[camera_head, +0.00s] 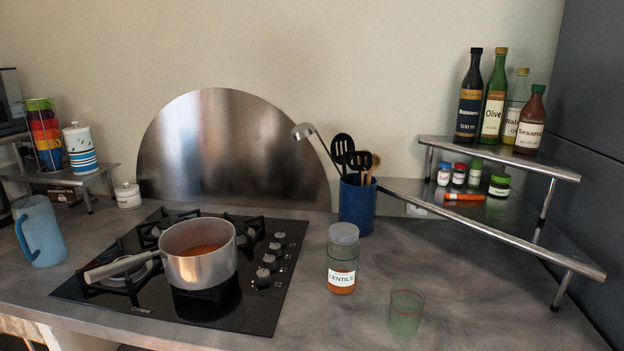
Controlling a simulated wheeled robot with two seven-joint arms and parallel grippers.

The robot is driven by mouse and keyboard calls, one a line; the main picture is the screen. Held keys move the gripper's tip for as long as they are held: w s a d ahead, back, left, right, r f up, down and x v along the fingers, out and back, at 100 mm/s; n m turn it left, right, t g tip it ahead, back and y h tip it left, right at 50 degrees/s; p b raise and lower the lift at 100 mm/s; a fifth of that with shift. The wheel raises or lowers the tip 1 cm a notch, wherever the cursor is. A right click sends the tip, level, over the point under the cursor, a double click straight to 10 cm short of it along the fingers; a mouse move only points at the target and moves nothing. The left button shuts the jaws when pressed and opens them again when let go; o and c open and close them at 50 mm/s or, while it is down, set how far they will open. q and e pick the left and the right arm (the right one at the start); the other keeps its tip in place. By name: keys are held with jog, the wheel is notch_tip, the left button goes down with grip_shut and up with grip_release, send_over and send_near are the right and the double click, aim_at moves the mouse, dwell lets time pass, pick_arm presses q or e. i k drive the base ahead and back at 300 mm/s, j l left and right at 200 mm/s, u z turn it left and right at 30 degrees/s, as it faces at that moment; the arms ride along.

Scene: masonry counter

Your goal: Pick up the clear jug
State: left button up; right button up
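The only jug in view is a see-through blue one (42,231) with a handle on its left side. It stands upright on the counter at the far left, left of the black hob, and looks empty. Neither of my grippers is in view.
A saucepan (199,262) of orange-red liquid sits on the hob (262,310), its handle pointing left towards the jug. A small shelf (98,176) with cups and a canister stands behind the jug. A lentils jar (342,258), a green glass (405,313) and a blue utensil pot (356,205) stand further right.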

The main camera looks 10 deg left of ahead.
aim_at(40, 237)
jog(key=u, duration=1.8)
